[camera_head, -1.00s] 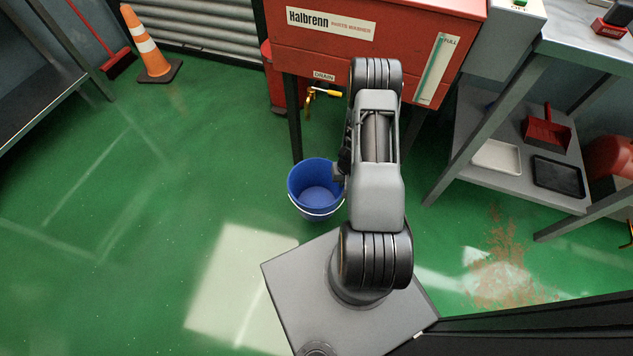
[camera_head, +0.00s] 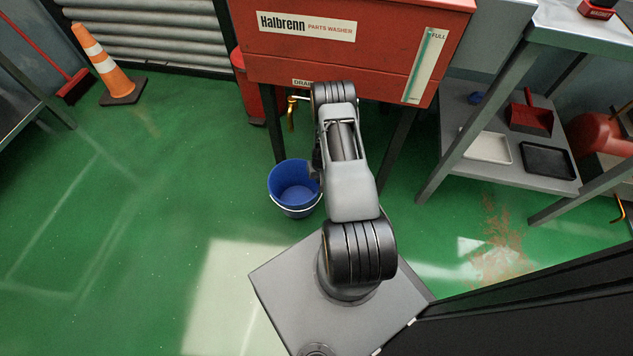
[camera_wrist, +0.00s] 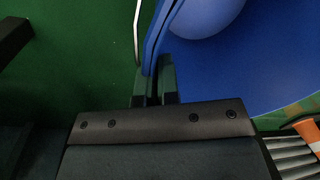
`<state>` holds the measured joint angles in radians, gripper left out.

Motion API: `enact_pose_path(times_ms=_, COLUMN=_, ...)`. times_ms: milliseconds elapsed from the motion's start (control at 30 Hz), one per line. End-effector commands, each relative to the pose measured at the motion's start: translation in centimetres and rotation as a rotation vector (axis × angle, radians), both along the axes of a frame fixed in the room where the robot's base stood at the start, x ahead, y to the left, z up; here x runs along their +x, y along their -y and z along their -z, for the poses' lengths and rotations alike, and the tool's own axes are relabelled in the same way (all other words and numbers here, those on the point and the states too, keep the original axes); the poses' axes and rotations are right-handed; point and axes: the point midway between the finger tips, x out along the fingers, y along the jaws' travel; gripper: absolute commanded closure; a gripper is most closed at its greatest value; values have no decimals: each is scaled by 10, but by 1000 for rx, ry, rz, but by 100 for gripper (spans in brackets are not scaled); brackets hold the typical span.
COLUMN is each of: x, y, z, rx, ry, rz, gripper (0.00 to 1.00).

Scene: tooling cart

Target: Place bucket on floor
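The blue bucket (camera_head: 297,185) with a white handle stands upright, open end up, left of my arm and in front of the red parts washer in the head view. It also fills the upper right of the wrist view (camera_wrist: 245,70). My gripper (camera_wrist: 153,82) has its two dark-green fingers closed on the bucket's rim wall, one on each side. In the head view the gripper is mostly hidden behind my arm. The green floor (camera_head: 150,200) lies below the bucket. I cannot tell whether the bucket's base touches it.
The red parts washer (camera_head: 380,40) with a yellow drain tap (camera_head: 292,115) stands behind the bucket. A traffic cone (camera_head: 105,65) is at upper left. A shelved bench (camera_head: 470,172) with trays and a dustpan stands right. Floor left of the bucket is clear.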

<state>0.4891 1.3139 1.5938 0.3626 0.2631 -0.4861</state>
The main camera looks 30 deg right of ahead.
Motion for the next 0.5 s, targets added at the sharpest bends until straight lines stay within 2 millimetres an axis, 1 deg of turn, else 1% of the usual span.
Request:
enact_pose_path(times_ms=33, x=0, y=0, z=11, rx=0, ry=-1, rz=0, gripper=100)
enact_pose_path(times_ms=133, x=0, y=0, z=26, rx=0, ry=0, rz=1, gripper=100)
enact_pose_path(times_ms=200, x=0, y=1, z=33, rx=0, ry=0, rz=3, gripper=100)
enact_pose_path(times_ms=500, x=0, y=2, z=32, rx=0, ry=1, rz=4, gripper=100)
